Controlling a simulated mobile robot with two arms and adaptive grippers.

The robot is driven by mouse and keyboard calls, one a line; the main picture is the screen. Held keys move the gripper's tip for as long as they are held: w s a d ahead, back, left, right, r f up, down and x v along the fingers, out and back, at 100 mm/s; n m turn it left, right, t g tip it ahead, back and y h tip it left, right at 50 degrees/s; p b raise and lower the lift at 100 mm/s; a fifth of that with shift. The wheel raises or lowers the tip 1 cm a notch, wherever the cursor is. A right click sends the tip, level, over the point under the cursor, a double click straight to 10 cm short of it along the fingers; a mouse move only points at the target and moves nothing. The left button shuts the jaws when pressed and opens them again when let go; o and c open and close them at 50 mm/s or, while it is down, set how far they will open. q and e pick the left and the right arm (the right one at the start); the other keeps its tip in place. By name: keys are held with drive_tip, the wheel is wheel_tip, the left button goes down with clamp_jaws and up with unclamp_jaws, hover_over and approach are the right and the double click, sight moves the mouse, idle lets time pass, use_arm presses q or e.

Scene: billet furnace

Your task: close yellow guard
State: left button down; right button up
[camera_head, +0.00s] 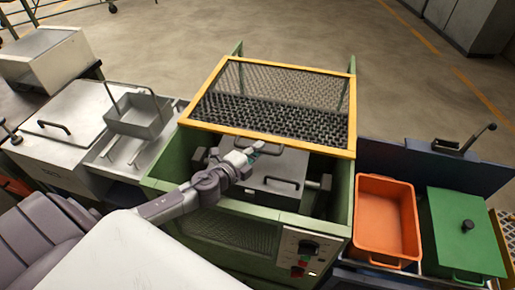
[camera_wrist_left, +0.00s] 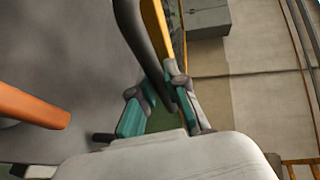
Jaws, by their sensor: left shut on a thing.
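The yellow guard (camera_head: 275,103) is a yellow frame with dark mesh over the back of the green furnace housing (camera_head: 342,195). It slopes, with its front edge over the machine, and the front part of the housing is uncovered. My left gripper (camera_head: 257,149) is at the middle of the guard's front yellow bar. In the left wrist view, my left gripper (camera_wrist_left: 160,100) is shut on a dark handle bar (camera_wrist_left: 140,35) beside the guard's yellow edge (camera_wrist_left: 157,28). The gripper hides part of the handle. My right gripper is not in view.
A grey lid with a dark handle (camera_head: 275,177) lies inside the housing, under my left gripper. A control panel (camera_head: 308,250) is on the front. An orange tray (camera_head: 385,218) and a green lidded box (camera_head: 462,232) stand right. A grey basket (camera_head: 139,117) stands left.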

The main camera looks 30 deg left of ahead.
use_arm(q)
drive_tip(key=c, duration=1.2)
unclamp_jaws()
drive_tip(key=shift+w, duration=0.1)
drive_tip(key=v, duration=1.2)
drive_tip(key=shift+a, duration=0.1)
